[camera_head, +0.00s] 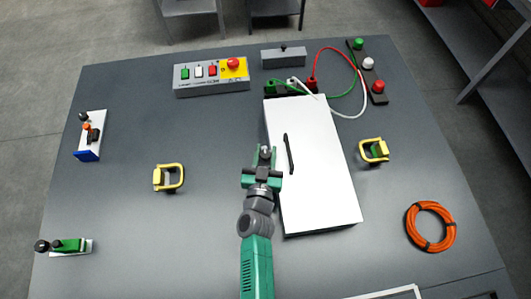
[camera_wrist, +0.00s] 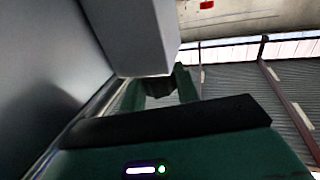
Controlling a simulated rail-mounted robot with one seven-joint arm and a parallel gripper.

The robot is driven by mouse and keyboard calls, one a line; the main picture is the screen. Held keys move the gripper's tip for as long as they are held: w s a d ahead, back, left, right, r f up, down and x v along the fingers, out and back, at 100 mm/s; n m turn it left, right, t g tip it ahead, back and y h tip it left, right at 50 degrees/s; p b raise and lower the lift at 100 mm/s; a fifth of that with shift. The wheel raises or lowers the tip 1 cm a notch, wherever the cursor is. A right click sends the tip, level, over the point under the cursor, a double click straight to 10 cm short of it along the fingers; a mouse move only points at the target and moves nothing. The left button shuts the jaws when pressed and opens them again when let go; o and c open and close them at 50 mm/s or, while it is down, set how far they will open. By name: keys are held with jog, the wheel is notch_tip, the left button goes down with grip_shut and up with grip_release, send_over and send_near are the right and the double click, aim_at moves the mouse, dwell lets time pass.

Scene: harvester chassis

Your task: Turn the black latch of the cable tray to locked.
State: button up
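The cable tray appears to be the long white box (camera_head: 322,180) in the middle of the table. Its black latch (camera_head: 289,153) is a thin bar on the top face, lying nearly along the box's length, slightly tilted. My gripper (camera_head: 264,156) is in the head view just left of the latch, over or beside the box's left edge, and apart from the latch. Its two green fingers look spread, with a small grey round part showing between them. In the wrist view the fingers (camera_wrist: 160,92) flank a dark shape, close to a large grey block (camera_wrist: 140,38). The latch cannot be made out there.
Red, green and white cables (camera_head: 361,90) run from the box's far end to a strip with coloured knobs (camera_head: 369,68). A button panel (camera_head: 211,75), a small grey box (camera_head: 283,56), yellow-handled parts (camera_head: 374,150) (camera_head: 168,178) and an orange cable coil (camera_head: 431,226) stand around.

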jog(key=c, duration=0.4)
jog(key=shift+r+p, duration=0.1)
jog(key=shift+p, duration=0.25)
